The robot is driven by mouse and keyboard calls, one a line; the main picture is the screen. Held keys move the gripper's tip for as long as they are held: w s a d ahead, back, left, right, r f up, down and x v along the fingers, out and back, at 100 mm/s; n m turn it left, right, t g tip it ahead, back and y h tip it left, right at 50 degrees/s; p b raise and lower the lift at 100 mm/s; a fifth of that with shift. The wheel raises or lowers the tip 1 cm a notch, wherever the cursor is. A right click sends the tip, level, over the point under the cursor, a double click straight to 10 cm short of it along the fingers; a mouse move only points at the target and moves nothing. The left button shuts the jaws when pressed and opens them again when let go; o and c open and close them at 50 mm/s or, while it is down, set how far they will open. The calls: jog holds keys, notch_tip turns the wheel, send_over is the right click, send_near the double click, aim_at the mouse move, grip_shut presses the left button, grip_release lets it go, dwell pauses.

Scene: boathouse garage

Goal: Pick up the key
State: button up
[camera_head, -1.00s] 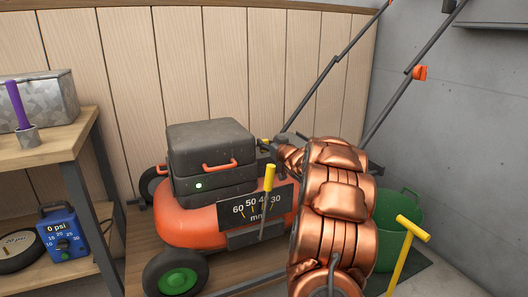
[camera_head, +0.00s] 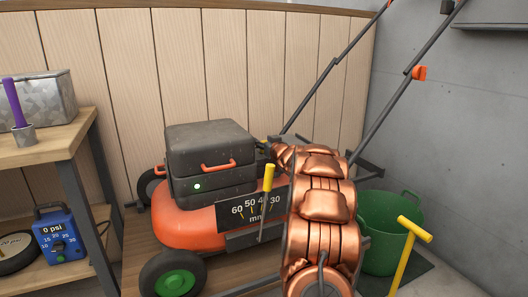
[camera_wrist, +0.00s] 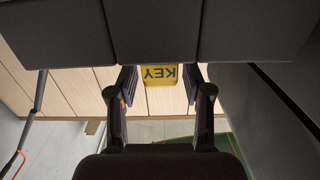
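The key is a yellow block marked "KEY" (camera_wrist: 159,76), upside down in the wrist view at the upper middle, partly hidden by a dark edge above it. My gripper (camera_wrist: 160,95) is open, with one finger on each side of the key's line. There is a visible gap on both sides, and nothing is held. How deep the key sits between the fingers is unclear. In the head view a small yellow patch, likely the key (camera_head: 263,142), shows behind the mower's black box, beside the end of my copper arm, which hides most of my gripper.
The orange mower (camera_head: 185,228) with its black box (camera_head: 210,150) stands close left of my arm. Its handle bars rise behind. A green bucket (camera_head: 390,235) is at the right, by a grey wall. A wooden shelf (camera_head: 50,143) is at the left.

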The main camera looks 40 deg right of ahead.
jog(key=c, duration=0.8)
jog(key=shift+r, duration=0.1)
